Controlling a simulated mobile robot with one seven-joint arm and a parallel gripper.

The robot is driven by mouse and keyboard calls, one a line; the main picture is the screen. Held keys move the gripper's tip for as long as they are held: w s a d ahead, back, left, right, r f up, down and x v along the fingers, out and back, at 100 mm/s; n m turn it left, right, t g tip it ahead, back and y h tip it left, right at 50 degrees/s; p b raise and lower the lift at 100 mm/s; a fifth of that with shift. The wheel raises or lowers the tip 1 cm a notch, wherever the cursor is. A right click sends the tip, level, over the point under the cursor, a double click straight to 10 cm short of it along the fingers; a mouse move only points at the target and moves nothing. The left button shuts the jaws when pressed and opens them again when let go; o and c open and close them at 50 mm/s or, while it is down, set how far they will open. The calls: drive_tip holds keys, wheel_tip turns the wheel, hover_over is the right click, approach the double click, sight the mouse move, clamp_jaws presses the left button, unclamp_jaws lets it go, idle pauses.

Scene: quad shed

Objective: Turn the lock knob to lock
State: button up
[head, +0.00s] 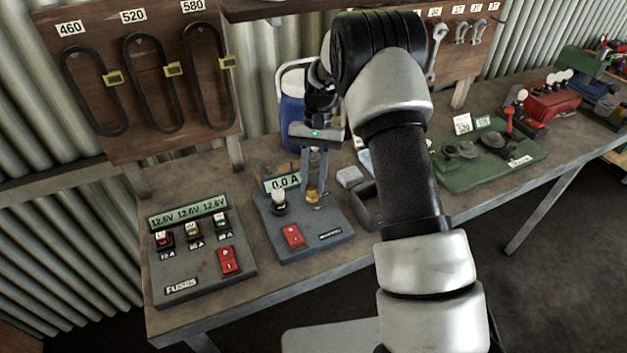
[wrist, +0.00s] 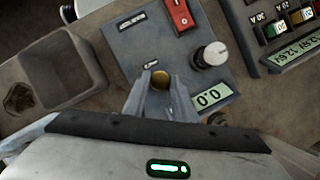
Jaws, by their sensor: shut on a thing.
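The lock knob is a small brass-coloured round knob (wrist: 160,79) on a blue-grey panel (head: 313,236). In the head view the brass knob (head: 312,194) shows at the panel's right side, partly hidden by the fingers. My gripper (head: 317,180) reaches down from above, and its two fingers are shut on this knob. The wrist view shows the fingertips (wrist: 159,84) on either side of it. A small label (wrist: 151,64) sits beside the knob; I cannot read it.
A fuse panel (head: 200,262) stands to the left. A grey open bin (wrist: 62,72) is close beside the panel. A blue container (head: 292,110) stands behind.

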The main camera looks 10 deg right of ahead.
drive_tip(key=shift+n+h, duration=0.3)
drive_tip(key=shift+n, duration=0.3)
drive_tip(key=o, duration=1)
drive_tip(key=shift+o, duration=0.2)
drive_tip(key=v, duration=1.7)
drive_tip(key=shift+r+p, duration=0.25)
drive_tip(key=shift+p, duration=0.2)
drive_tip(key=shift+w+a, duration=0.1)
